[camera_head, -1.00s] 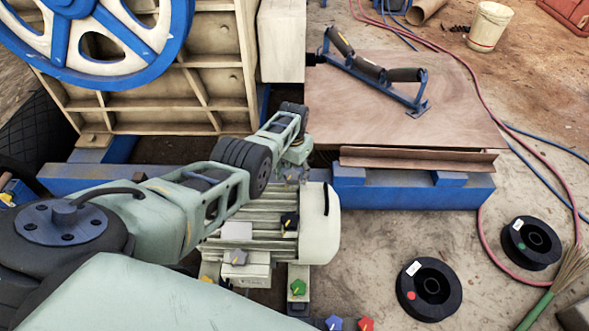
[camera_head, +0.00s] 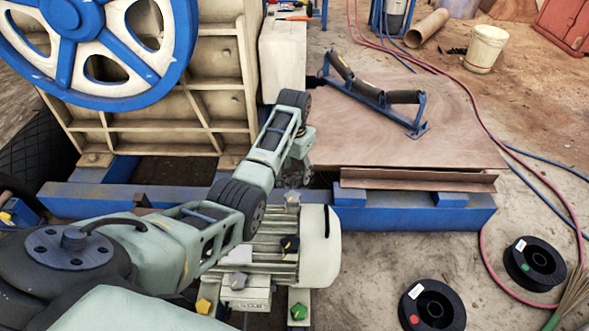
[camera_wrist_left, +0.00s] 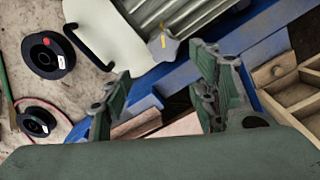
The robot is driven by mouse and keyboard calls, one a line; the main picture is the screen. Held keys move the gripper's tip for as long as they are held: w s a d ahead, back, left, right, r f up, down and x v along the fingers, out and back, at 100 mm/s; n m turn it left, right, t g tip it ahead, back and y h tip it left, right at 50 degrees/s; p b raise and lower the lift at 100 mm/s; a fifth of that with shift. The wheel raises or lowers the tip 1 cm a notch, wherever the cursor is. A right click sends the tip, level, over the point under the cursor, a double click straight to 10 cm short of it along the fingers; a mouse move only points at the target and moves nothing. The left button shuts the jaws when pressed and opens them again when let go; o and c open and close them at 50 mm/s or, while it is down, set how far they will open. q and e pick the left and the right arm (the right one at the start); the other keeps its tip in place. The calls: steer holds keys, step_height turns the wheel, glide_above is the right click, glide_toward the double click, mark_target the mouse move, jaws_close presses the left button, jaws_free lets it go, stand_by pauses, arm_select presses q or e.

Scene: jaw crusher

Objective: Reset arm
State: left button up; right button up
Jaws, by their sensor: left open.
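My left arm reaches in from the lower left in the head view. Its gripper (camera_head: 301,155) hangs at the arm's end, above the blue beam (camera_head: 411,205) between the crusher and the plywood; the fingers are small and partly hidden there. In the left wrist view the two dark green fingers (camera_wrist_left: 165,97) stand wide apart with nothing between them. A grey star knob (camera_wrist_left: 163,44) with a yellow mark shows beyond them, by the pale motor (camera_wrist_left: 110,28). The motor (camera_head: 320,233) sits below my arm in the head view. My right gripper is not in view.
The cream crusher (camera_head: 178,110) with its blue wheel stands at the left. A roller frame (camera_head: 375,97) lies on the plywood (camera_head: 440,130). Two black spools (camera_head: 534,262) (camera_head: 432,306), a white bucket (camera_head: 486,48) and hoses (camera_head: 470,95) are on the right. Bare ground lies between them.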

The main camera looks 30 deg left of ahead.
arm_select(q)
steer(key=shift+r, duration=0.4)
